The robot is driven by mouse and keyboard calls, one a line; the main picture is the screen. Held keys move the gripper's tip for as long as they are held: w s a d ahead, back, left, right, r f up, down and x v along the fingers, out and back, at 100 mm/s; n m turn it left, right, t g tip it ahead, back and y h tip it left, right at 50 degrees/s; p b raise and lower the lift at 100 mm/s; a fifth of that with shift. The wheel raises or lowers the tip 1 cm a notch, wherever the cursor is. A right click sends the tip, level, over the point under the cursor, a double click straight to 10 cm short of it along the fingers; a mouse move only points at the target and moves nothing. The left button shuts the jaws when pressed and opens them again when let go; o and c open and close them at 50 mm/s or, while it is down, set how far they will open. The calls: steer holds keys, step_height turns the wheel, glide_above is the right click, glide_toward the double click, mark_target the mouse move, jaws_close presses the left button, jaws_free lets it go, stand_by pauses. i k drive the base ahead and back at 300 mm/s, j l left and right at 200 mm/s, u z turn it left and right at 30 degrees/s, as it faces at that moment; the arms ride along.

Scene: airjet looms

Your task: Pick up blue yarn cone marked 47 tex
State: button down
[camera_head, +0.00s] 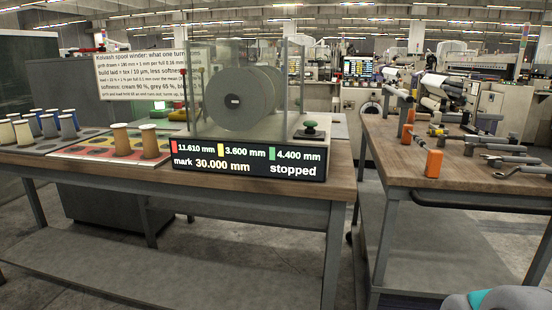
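Several blue yarn cones (68,127) stand upright at the left end of the left table, on a tray with dark round spots (48,146). Another blue cone (48,126) stands just left of it, with more blue ones behind. Any tex marking is too small to read, so I cannot tell which is 47 tex. Cream cones (23,133) stand left of the blue ones. My gripper is not in view; a rounded white and teal part, possibly of my arm, shows at the bottom right corner.
Two tan cones (121,140) stand on a coloured mat (77,151). A glass-cased spool winder (240,98) and its display (250,161), reading "stopped", are right of them. A tool-covered bench (405,165) stands at right. A sign (140,75) rises behind.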

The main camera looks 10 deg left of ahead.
mark_target(150, 146)
steer(key=u, duration=1.4)
steer(key=i+j+u, duration=0.1)
steer(key=i, duration=0.3)
steer(key=i+j+u, duration=0.1)
steer(key=i, duration=0.25)
steer(key=i+j, duration=0.25)
steer(key=j, duration=0.25)
steer(key=l, duration=0.35)
steer(key=i+u, duration=0.05)
